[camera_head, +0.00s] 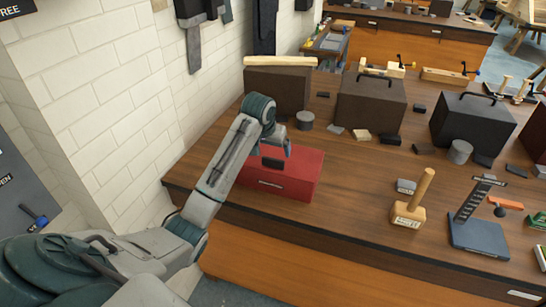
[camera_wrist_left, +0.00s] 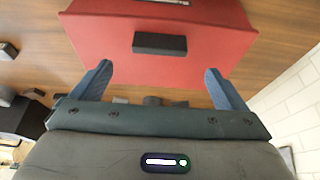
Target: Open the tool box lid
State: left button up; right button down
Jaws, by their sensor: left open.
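The red tool box (camera_head: 292,180) sits near the left end of the wooden workbench, with its lid down. In the left wrist view its red surface (camera_wrist_left: 100,35) fills the top, with a black handle (camera_wrist_left: 160,43) in the middle and a small metal latch at the top edge. My left gripper (camera_head: 277,152) is over the box, with its arm covering the box's left part. In the left wrist view the gripper (camera_wrist_left: 158,72) is open, with blue fingers wide apart on either side of the handle's line. The handle looks free of the fingers. My right gripper is not in view.
Dark cases (camera_head: 371,103) stand behind the box, with a grey cylinder (camera_head: 305,120) near them. A wooden mallet (camera_head: 412,205) and a blue-based stand (camera_head: 478,236) are to the right. A white brick wall (camera_head: 110,110) borders the left. Bare bench lies right of the box.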

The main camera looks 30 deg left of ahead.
aim_at(273, 159)
pick_arm(q)
jog(key=p+x, duration=0.2)
jog(key=x, duration=0.4)
jog(key=shift+w+f, duration=0.25)
jog(key=shift+f, duration=0.1)
jog(key=shift+w+a+f, duration=0.1)
jog(key=shift+w+f, duration=0.1)
jog(key=shift+f, duration=0.35)
jog(key=shift+c, duration=0.2)
